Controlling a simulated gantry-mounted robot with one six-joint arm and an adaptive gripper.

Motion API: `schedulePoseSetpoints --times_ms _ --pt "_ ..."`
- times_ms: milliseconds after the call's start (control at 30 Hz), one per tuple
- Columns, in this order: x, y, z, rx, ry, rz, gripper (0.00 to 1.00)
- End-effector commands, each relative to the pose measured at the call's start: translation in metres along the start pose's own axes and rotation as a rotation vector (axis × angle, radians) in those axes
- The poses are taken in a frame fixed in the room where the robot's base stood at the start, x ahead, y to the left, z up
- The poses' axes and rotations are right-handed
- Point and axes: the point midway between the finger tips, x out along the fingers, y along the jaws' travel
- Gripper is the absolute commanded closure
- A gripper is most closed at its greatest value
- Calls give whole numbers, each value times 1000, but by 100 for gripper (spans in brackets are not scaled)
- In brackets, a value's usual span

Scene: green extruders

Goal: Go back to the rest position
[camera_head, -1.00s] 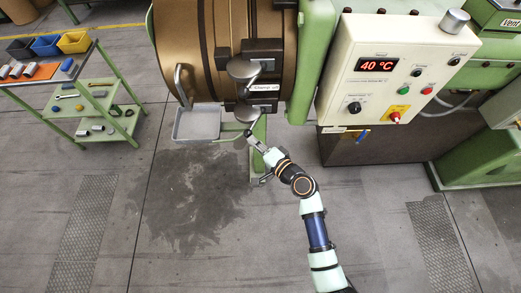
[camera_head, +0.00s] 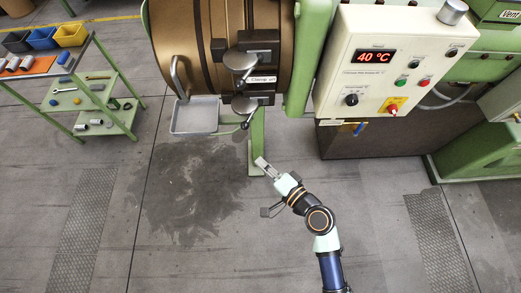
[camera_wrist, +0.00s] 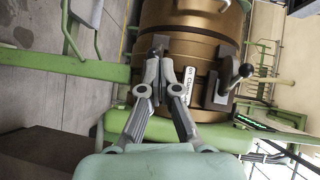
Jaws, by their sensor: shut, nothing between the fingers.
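My gripper (camera_head: 262,164) is shut and empty in the head view, over the floor just below the green machine's post. In the wrist view my gripper (camera_wrist: 160,70) points toward the bronze drum (camera_wrist: 195,20), with its fingertips together in front of it. The drum (camera_head: 215,50) stands at the top centre of the head view. It carries dark clamps with grey handles (camera_head: 240,62) and a clamp label (camera_head: 263,79). The gripper is apart from these handles.
A grey tray (camera_head: 196,116) hangs below the drum. The control panel (camera_head: 385,75) reads 40 °C at right. A green cart (camera_head: 118,120) with bins and tools stands at left. The floor (camera_head: 200,245) around my arm is clear.

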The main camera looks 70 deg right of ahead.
Motion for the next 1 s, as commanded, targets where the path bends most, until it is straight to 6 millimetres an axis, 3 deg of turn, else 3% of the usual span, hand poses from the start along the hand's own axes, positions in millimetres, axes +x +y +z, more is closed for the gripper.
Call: schedulePoseSetpoints --times_ms 367,467,567,633,700,800,1000 --pt "0 0 0 0 0 0 100" --pt "7 -10 14 -55 -47 -2 100" --pt "22 -40 60 -250 -191 -11 100" --pt "31 -69 110 -468 -330 -25 100" --pt "31 -96 159 -702 -449 -45 100" --pt "21 -127 212 -983 -549 -71 100" --pt "-10 -176 271 -1349 -599 -115 100"
